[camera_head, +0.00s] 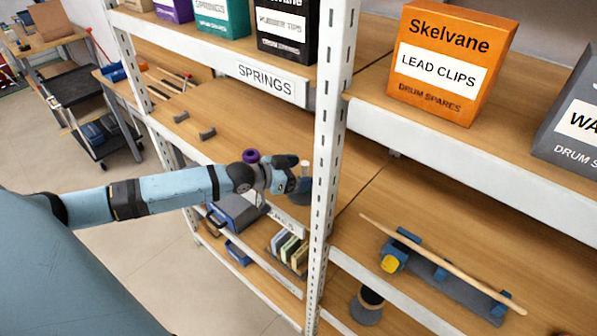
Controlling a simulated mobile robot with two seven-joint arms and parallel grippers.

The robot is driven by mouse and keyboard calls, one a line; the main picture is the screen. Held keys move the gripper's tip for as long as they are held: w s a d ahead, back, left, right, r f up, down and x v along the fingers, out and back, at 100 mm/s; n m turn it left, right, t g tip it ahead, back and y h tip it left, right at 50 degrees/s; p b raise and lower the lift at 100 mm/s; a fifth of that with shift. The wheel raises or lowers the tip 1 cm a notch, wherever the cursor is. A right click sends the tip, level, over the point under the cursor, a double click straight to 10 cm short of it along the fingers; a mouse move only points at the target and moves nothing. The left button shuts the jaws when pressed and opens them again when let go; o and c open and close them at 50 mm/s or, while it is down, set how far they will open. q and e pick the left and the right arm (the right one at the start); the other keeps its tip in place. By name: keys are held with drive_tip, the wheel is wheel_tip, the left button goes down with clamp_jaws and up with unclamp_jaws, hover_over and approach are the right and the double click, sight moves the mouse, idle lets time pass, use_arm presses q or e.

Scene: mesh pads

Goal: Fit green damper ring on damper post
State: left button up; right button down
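My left arm reaches in from the left to the middle shelf, and its gripper (293,176) is beside the white upright. The fingers are small and partly hidden, so I cannot tell whether they are open or shut. A pale post (305,169) on a grey base (300,198) stands right at the gripper, partly covered by it; it looks like the damper post. A purple ring-like piece (250,156) shows just behind my forearm near the wrist. I cannot make out a green ring. My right gripper is not in view.
A white perforated upright (329,150) stands close to the gripper's right. Above are labelled boxes, including an orange one (450,62). Small grey blocks (207,133) lie on the middle shelf, which has clear wood behind my arm. A wooden rod (440,262) lies on a blue-grey stand at right.

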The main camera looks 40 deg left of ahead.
use_arm(q)
drive_tip(key=shift+s+a, duration=0.1)
drive_tip(key=shift+s, duration=0.05)
drive_tip(key=shift+s+a, duration=0.1)
drive_tip(key=shift+s, duration=0.1)
drive_tip(key=v, duration=1.3)
drive_tip(key=shift+r, duration=0.15)
idle(0.5)
